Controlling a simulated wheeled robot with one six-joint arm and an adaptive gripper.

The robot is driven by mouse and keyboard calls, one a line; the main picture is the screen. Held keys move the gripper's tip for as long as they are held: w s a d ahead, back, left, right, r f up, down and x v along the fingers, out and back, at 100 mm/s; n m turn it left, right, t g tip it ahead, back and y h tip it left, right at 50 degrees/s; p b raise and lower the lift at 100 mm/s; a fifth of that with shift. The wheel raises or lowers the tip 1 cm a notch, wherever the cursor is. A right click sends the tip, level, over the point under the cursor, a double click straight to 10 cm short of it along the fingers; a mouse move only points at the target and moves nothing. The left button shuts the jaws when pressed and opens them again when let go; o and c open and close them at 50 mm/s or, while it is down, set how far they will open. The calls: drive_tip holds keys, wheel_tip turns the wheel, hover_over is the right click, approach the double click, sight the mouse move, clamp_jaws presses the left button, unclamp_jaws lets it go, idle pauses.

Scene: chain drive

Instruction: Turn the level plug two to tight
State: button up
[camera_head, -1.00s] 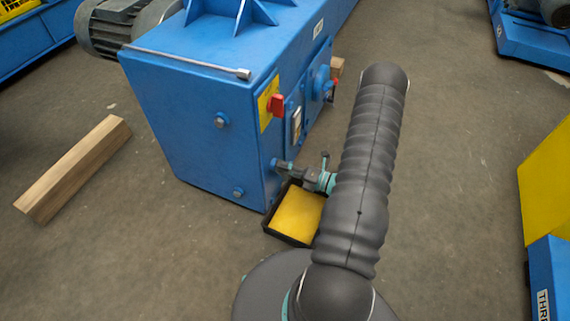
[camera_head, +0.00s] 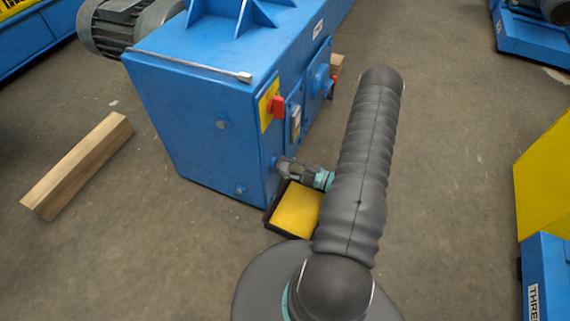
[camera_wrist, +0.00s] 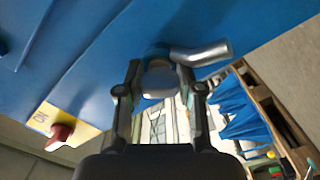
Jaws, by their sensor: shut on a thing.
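My gripper (camera_head: 287,168) is at the lower right edge of the blue housing (camera_head: 200,120). In the wrist view its two fingers (camera_wrist: 160,82) are shut on a rounded grey plug head (camera_wrist: 158,78) set against the blue wall. The fingers hide its sides and any marking, so I cannot tell how tight it sits. In the head view the plug is hidden by my gripper.
A bent metal spout (camera_wrist: 205,52) lies close beside the fingers. A black tray with a yellow inside (camera_head: 297,209) is on the floor below my gripper. A timber beam (camera_head: 80,163) lies left.

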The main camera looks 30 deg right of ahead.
drive_tip(key=m+p, duration=0.1)
drive_tip(key=m, duration=0.4)
drive_tip(key=shift+d+m, duration=0.15)
drive_tip(key=shift+m, duration=0.15)
drive_tip(key=m, duration=0.4)
drive_tip(key=shift+m, duration=0.4)
drive_tip(key=o, duration=1.2)
drive_tip(key=shift+s, duration=0.1)
drive_tip(key=v, duration=1.1)
drive_tip(key=shift+s+d, duration=0.2)
drive_tip(key=shift+s, duration=0.1)
